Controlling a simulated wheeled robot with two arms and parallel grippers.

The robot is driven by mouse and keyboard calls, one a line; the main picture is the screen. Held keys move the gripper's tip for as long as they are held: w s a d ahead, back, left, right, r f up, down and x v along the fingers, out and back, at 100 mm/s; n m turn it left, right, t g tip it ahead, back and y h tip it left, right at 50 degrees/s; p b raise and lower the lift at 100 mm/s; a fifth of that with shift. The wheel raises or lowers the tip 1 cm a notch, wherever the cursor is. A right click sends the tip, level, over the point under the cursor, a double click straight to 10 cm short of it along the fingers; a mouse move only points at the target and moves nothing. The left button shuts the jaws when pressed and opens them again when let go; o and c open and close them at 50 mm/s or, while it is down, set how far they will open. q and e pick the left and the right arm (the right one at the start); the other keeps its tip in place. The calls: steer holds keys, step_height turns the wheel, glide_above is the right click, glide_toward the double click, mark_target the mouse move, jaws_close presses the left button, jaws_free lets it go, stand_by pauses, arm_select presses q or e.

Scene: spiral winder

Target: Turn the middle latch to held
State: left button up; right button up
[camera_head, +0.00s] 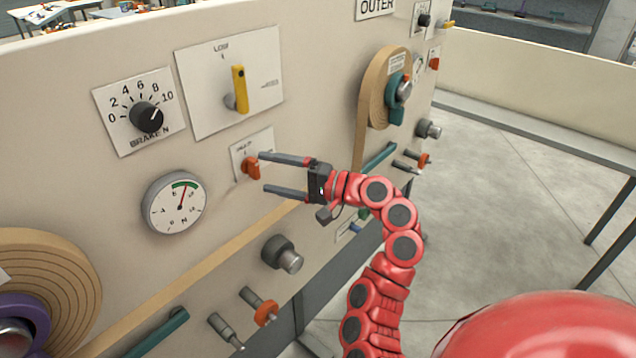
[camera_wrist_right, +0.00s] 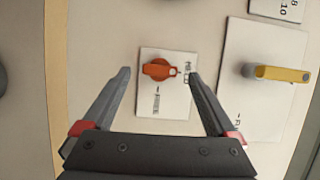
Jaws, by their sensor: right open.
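The middle latch is a small orange knob (camera_head: 251,168) on a white label plate (camera_head: 238,152) on the upright beige panel. My right gripper (camera_head: 282,174) is open in front of the panel, its fingers pointing at the latch. In the head view one finger overlaps the latch's right edge; contact cannot be told. In the right wrist view the orange latch (camera_wrist_right: 158,70) lies between the two open fingertips (camera_wrist_right: 158,75), apart from both. My left gripper is not in view.
A yellow lever (camera_head: 239,90) stands out above the latch, and a brake dial (camera_head: 146,117) and gauge (camera_head: 175,204) are to its left. A tan web strip (camera_head: 215,240) runs below. Grey rollers (camera_head: 282,254) and a tape roll (camera_head: 372,100) project nearby.

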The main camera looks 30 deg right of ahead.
steer(key=b+v, duration=0.1)
steer(key=v, duration=1.3)
